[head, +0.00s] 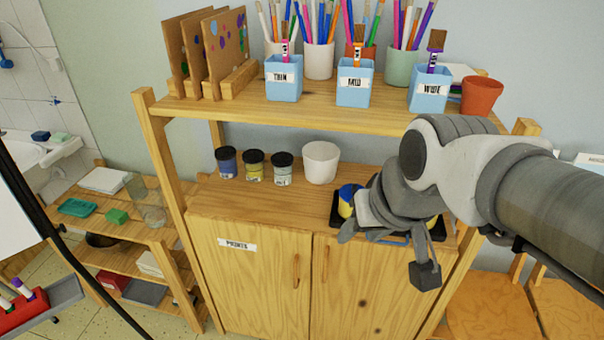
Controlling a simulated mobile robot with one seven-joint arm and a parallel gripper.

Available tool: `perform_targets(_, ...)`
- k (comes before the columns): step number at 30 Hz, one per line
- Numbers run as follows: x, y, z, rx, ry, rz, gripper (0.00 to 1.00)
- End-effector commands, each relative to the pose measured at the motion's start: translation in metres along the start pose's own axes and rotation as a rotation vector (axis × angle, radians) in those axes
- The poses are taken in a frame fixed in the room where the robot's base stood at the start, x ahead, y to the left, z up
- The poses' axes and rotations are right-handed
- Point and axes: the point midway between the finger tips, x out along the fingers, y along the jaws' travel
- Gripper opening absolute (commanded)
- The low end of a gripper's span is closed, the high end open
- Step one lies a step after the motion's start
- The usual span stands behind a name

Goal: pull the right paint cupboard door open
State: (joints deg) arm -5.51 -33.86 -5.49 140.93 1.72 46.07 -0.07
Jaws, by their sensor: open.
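The paint cupboard (265,208) is light wood with two doors, both closed in the head view. The left door (240,290) bears the paints label (237,244) and a vertical wooden handle (296,271). The right door (365,285) has a vertical handle (325,268) near its left edge and dark spots low on its face. My gripper (387,254) is open, above and in front of the right door's upper part, to the right of its handle. It seems empty and apart from the handle. My arm comes in from the right and hides the door's upper right corner.
Paint jars (254,166) and a white pot (321,162) stand on the cupboard top. A dark tray (337,216) with a blue and yellow pot (347,200) is partly behind my gripper. The shelf above holds brush cups (355,82). Wooden chairs (492,308) stand at the lower right.

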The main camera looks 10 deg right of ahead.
Motion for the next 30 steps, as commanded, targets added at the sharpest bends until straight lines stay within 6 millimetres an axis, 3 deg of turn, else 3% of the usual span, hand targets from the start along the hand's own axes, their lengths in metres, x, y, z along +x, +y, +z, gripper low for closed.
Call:
perform_targets(1,0.028,-0.001,-0.001,0.008,-0.021,-0.019,0.47)
perform_targets(12,0.187,0.003,-0.026,0.085,-0.083,-0.014,0.47)
perform_targets(18,0.261,0.012,-0.030,0.091,-0.083,0.061,0.47)
perform_targets(22,0.287,0.017,-0.032,0.085,-0.076,0.101,0.47)
perform_targets(30,0.312,0.023,-0.032,0.083,-0.068,0.128,0.47)
